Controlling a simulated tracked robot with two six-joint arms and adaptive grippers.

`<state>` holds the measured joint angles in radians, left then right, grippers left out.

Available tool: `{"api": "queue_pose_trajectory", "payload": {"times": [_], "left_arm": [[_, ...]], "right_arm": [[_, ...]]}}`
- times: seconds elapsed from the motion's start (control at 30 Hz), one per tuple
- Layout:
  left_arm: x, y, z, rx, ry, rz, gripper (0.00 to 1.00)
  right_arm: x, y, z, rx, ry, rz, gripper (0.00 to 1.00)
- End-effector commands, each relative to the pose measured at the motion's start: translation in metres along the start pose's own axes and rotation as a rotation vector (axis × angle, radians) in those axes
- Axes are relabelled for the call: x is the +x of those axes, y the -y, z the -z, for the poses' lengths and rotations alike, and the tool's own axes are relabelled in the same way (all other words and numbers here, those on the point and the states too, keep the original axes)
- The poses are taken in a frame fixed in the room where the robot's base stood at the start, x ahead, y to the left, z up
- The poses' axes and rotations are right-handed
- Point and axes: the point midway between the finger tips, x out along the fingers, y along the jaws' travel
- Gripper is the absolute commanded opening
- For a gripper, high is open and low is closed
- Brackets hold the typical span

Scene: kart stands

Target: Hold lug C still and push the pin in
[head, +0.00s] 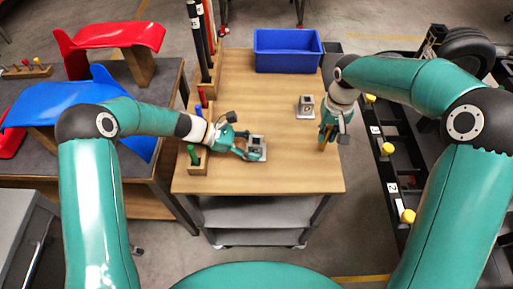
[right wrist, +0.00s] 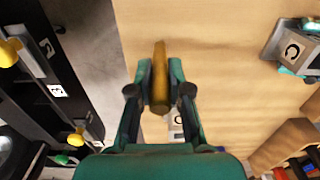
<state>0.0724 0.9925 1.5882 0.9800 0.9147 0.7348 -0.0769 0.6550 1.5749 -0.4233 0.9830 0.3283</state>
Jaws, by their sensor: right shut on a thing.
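Lug C (head: 257,144) is a grey metal block on a flat base, on the front middle of the wooden table. In the right wrist view, lug C (right wrist: 288,46) shows its letter label at the upper right. My left gripper (head: 248,148) is at lug C, with teal fingertips on both sides of it; whether they press on it I cannot tell. My right gripper (head: 325,134) is shut on a brass-yellow pin (right wrist: 160,78), over the table's right edge, apart from lug C. The pin (head: 323,141) points down in the head view.
A second lug (head: 305,106) stands further back, left of my right gripper. A blue bin (head: 288,51) is at the table's back. Wooden holders with coloured handles (head: 196,157) line the left edge. A black rack with yellow knobs (head: 387,149) stands right of the table.

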Motion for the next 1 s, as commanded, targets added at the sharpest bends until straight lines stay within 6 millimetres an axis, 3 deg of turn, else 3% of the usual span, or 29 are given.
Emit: {"api": "queue_pose_trajectory", "payload": {"times": [0.03, 0.2, 0.57, 0.73, 0.87, 1.0], "left_arm": [[0.0, 0.0, 0.0, 0.0, 0.0, 0.0, 0.4], [0.0, 0.0, 0.0, 0.0, 0.0, -0.001, 0.13], [-0.001, 0.0, 0.0, 0.0, 0.0, -0.001, 0.13], [-0.001, 0.0, 0.0, 0.0, 0.0, -0.001, 0.13], [0.0, 0.0, 0.0, 0.0, 0.0, -0.001, 0.13], [0.0, 0.0, 0.0, 0.0, 0.0, -0.001, 0.13]], "right_arm": [[0.0, 0.0, 0.0, 0.0, 0.0, 0.0, 0.0], [0.0, 0.0, 0.0, 0.0, 0.0, 0.0, 0.0], [-0.001, -0.001, -0.002, -0.034, 0.0, 0.001, 0.0], [-0.011, -0.004, -0.003, -0.123, -0.002, 0.002, 0.0], [-0.026, 0.017, 0.005, -0.24, -0.002, 0.002, 0.0], [-0.045, 0.058, 0.014, -0.372, -0.003, 0.002, 0.0]]}}
